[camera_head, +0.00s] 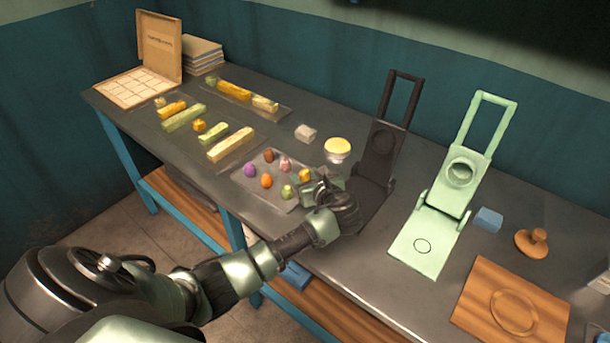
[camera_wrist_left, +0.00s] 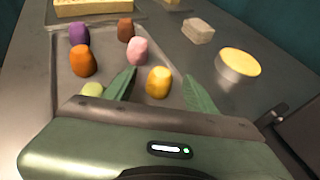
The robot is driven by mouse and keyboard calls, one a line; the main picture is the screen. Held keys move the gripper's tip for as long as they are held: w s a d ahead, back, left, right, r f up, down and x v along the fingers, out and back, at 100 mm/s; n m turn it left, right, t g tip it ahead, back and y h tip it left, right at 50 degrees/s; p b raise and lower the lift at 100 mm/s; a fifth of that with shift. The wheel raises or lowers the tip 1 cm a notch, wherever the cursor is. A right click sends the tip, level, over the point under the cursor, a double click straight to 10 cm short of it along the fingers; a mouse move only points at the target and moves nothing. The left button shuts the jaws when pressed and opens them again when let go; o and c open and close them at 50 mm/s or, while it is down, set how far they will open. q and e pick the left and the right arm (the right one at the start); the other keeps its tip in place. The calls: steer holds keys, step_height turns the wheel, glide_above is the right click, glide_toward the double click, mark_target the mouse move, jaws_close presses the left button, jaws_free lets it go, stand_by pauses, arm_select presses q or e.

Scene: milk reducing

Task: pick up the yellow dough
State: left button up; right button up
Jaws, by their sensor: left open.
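The yellow dough (camera_head: 305,174) is a small rounded lump at the right edge of a tray (camera_head: 240,173). In the left wrist view the yellow dough (camera_wrist_left: 159,82) lies between the two green fingertips of my left gripper (camera_wrist_left: 160,88). The gripper is open, and I see no contact with the dough. In the head view my left gripper (camera_head: 322,184) is over the tray's right side and partly covers that area. My right gripper does not show.
Several other dough lumps share the tray, including a pink one (camera_wrist_left: 138,51) and an orange one (camera_wrist_left: 83,61). A yellow-topped cup (camera_head: 338,150), a beige block (camera_head: 305,133) and a dark press (camera_head: 380,150) stand close by. A green press (camera_head: 447,200) stands farther right.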

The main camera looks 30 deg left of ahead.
arm_select(q)
jaws_close()
steer(key=shift+r, duration=0.1)
